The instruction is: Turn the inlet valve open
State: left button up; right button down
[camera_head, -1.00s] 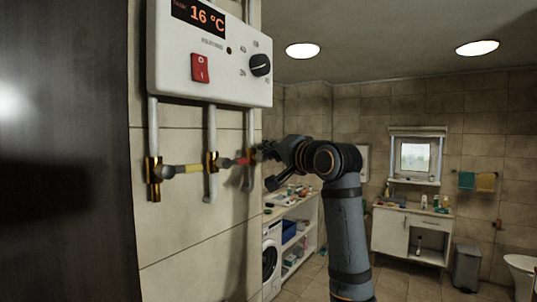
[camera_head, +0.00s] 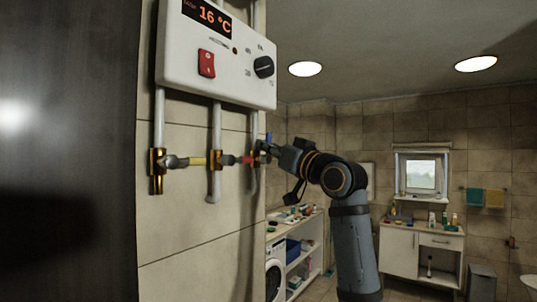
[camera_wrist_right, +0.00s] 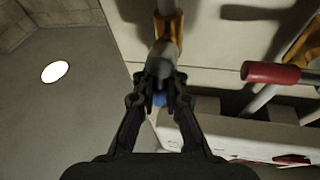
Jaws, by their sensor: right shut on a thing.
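A white water heater (camera_head: 225,75) hangs on the tiled wall with three pipes below it. At the right pipe a blue handle (camera_head: 268,138) shows beside my right gripper (camera_head: 264,148). No label marks the inlet. In the wrist view my right gripper (camera_wrist_right: 160,82) is shut on the blue handle (camera_wrist_right: 159,99), mostly hidden by the fingers, just by a brass fitting (camera_wrist_right: 168,35). My left gripper is not in view.
The heater's underside (camera_wrist_right: 240,138) is near too. A dark panel (camera_head: 65,150) fills the left side. Shelves with a washing machine (camera_head: 274,280) stand behind my right arm.

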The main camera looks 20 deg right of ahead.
jog(key=shift+s+a+n+y, duration=0.15)
jog(key=shift+n+y, duration=0.15)
jog(key=shift+n, duration=0.8)
jog(key=c, duration=1.4)
grip_release()
jog(key=shift+s, duration=0.1)
